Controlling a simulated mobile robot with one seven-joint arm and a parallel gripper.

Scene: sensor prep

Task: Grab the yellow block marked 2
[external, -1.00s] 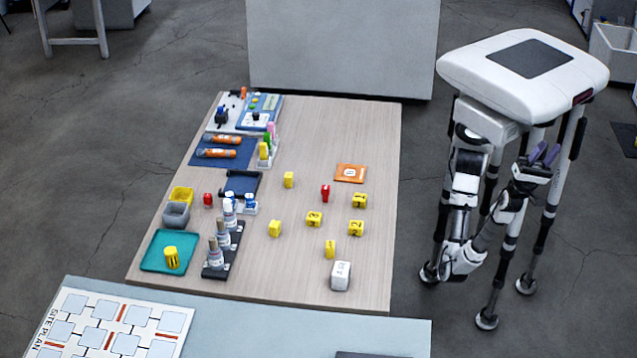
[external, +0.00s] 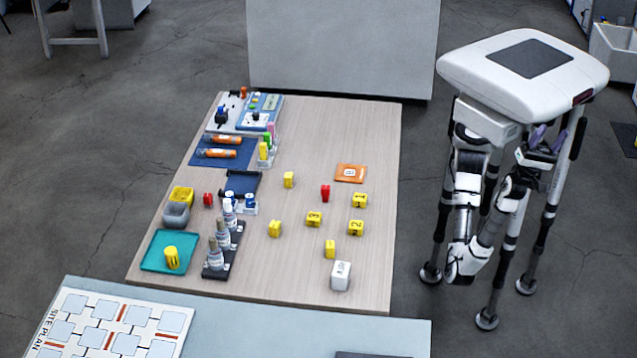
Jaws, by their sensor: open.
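The yellow block that seems marked 2 (external: 356,228) sits on the right part of the wooden table, near its right edge. Another marked yellow block (external: 360,200) lies just behind it, and a third marked one (external: 314,219) lies to its left. Their small marks are hard to read. My gripper (external: 547,138) has purple fingers, is open and looks empty. It is held up beside my body, to the right of the table and well apart from the blocks.
Around the block stand plain yellow blocks (external: 330,249), a red piece (external: 325,193), a white block (external: 341,275) and an orange card (external: 350,173). Bottles in a dark rack (external: 236,237) and a teal tray (external: 152,262) are farther left. The table's right edge strip is clear.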

